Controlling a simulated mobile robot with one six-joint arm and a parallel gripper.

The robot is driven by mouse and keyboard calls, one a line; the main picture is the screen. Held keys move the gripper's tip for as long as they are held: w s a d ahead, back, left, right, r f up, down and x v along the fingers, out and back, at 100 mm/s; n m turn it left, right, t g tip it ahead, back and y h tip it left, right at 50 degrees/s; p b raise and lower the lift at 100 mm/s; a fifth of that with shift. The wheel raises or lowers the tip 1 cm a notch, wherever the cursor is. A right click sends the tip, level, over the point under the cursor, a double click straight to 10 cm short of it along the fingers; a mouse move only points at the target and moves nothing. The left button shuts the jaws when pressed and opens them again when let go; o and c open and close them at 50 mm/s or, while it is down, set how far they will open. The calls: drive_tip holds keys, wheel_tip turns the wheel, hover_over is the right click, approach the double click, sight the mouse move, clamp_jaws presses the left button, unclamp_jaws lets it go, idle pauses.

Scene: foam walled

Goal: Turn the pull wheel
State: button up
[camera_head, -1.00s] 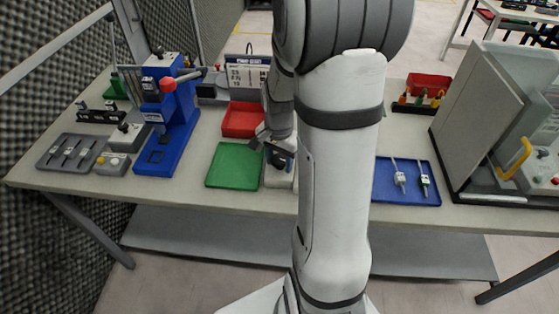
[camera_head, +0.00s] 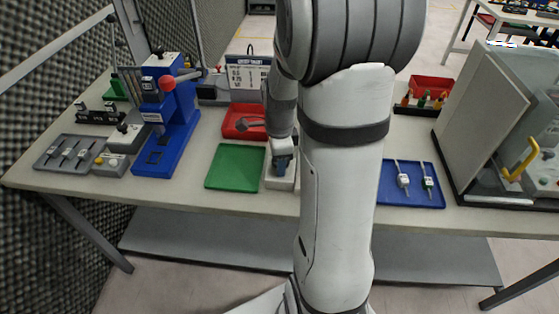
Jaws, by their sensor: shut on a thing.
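A small white unit (camera_head: 279,184) stands at the front of the table, between the green tray and my arm. A dark blue part (camera_head: 283,165), apparently the pull wheel, shows small on top of it. My gripper (camera_head: 283,158) reaches down to this part from above and is shut on it. The fingertips and the wheel's outline are too small and too covered by my wrist to make out fully. My forearm stands in front of the unit's right side.
A green tray (camera_head: 236,168) lies left of the unit, a red tray (camera_head: 240,115) behind. A blue press (camera_head: 165,130) stands further left. A blue tray (camera_head: 409,197) with tools lies right, beside a grey cabinet (camera_head: 478,100). The table between the press and green tray is clear.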

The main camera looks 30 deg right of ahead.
drive_tip(key=shift+m, duration=0.6)
drive_tip(key=shift+w, duration=0.1)
drive_tip(key=o, duration=1)
drive_tip(key=shift+c, duration=0.2)
wheel_tip(320, 180, up, 8)
drive_tip(key=shift+f, duration=0.1)
